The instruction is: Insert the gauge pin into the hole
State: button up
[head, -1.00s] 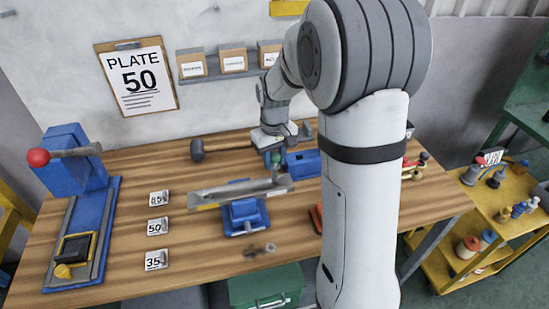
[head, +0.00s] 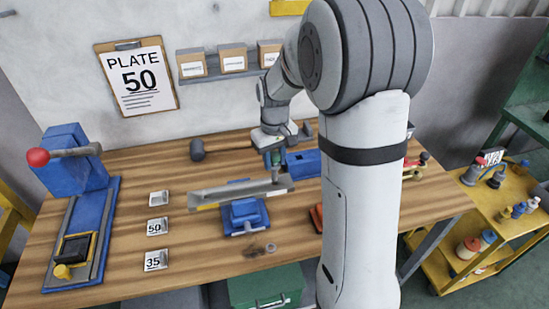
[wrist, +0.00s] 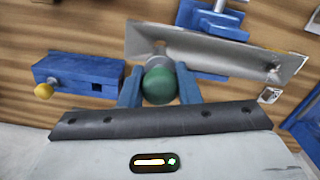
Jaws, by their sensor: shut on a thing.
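My gripper (wrist: 158,88) is shut on the green ball-shaped knob of the gauge pin (wrist: 160,87), with one blue finger on each side. In the head view, my gripper (head: 274,157) is above the right end of a long grey metal plate (head: 225,194). The pin's grey shank (head: 275,175) points down to the plate. In the wrist view, the plate (wrist: 205,52) lies just beyond the knob. A small dark mark, perhaps a hole, shows near its far end.
A blue vise (head: 245,214) stands under the plate. A blue block (head: 303,164) lies right of my gripper. Small white tags (head: 156,227) lie left of the plate. A blue lever press (head: 80,180) stands at the far left. A clipboard (head: 137,80) reads "PLATE 50".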

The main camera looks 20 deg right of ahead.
aim_at(274, 179)
jog(key=shift+f+b, duration=2.5)
jog(key=shift+f, duration=0.8)
jog(key=o, duration=1.1)
jog(key=shift+r+b, duration=0.4)
jog(key=shift+r, duration=3.55)
